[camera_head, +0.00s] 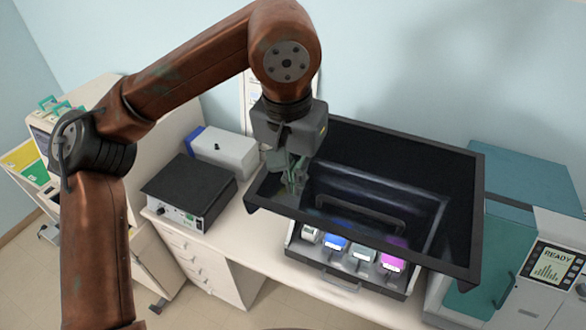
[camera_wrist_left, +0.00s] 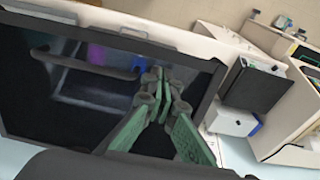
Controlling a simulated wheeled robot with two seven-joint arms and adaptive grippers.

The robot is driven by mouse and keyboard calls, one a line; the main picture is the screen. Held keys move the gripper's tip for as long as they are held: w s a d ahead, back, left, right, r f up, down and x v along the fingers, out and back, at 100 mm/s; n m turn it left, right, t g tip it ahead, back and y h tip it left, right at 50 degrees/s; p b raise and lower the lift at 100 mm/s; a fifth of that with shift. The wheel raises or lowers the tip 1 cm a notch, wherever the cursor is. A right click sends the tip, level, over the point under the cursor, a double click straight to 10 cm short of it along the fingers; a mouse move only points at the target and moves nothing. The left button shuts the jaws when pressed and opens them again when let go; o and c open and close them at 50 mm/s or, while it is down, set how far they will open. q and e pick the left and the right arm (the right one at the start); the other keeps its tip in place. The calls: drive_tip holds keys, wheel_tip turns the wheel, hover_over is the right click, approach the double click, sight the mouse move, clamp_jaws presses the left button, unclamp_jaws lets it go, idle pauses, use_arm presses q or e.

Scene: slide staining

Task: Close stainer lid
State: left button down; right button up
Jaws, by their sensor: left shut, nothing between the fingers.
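The stainer lid (camera_head: 395,165) is a large dark, see-through panel with a thick black frame, raised and tilted over the stainer (camera_head: 345,275). A handle bar shows across it, and it fills the left of the left wrist view (camera_wrist_left: 40,110). Below its front edge several stain vessels show, among them a blue one (camera_head: 335,242) and a magenta one (camera_head: 392,262). My left gripper (camera_head: 292,190) is shut and empty, in front of the lid's left part; its green fingers (camera_wrist_left: 163,95) are together in the wrist view. I cannot tell whether they touch the lid. My right gripper is not seen.
A black-topped device (camera_head: 190,185) and a white box with a blue end (camera_head: 225,150) stand left of the stainer. A teal and white machine with a READY screen (camera_head: 555,265) stands close on the right. A little bare bench (camera_head: 255,240) shows at the left front.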

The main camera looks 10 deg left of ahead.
sight(297, 214)
use_arm(q)
drive_tip(key=f, duration=0.2)
drive_tip(key=f+p, duration=0.1)
drive_tip(key=f, duration=0.4)
drive_tip(key=shift+w+p, duration=0.35)
drive_tip(key=shift+w+d+f, duration=0.1)
drive_tip(key=shift+f, duration=0.4)
drive_tip(key=shift+f, duration=0.15)
